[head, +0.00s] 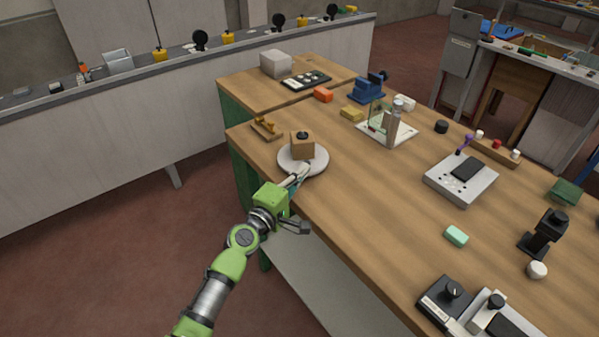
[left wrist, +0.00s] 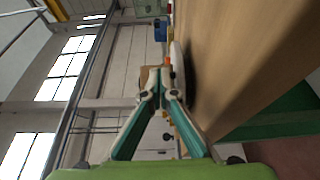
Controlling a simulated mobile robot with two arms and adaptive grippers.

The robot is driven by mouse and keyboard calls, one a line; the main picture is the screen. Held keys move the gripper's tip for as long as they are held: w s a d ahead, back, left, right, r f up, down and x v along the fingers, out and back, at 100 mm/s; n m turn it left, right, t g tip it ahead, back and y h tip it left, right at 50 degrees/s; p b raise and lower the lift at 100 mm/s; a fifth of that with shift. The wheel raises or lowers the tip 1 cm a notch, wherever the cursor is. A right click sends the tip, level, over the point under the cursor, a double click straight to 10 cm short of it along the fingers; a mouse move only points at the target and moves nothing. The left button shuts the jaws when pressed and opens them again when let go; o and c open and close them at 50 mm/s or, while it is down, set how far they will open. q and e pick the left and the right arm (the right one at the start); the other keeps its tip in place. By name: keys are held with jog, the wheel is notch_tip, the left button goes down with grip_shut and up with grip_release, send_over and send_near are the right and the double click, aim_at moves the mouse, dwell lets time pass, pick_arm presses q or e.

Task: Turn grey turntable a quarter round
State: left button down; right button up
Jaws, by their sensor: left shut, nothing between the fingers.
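The grey turntable (head: 290,166) is a pale round disc near the left edge of the wooden bench. A brown block (head: 302,149) with a dark knob on top stands on it. My left gripper (head: 303,172) is shut and empty, with its fingertips at the near rim of the disc; I cannot tell whether they touch it. In the left wrist view the closed fingertips (left wrist: 159,72) are beside the disc (left wrist: 178,62), seen nearly edge-on, and they partly hide the block (left wrist: 145,75). My right gripper is not in view.
A small wooden holder (head: 266,128) lies behind the turntable on the left. A yellow block (head: 352,114) and a white plate with a clear upright piece (head: 390,131) stand to the right. The bench top (head: 370,200) right of the turntable is clear.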

pick_arm(q)
jog(key=shift+d, duration=0.9)
jog(key=shift+w+d, duration=0.15)
jog(key=shift+d, duration=0.35)
dwell(0.4)
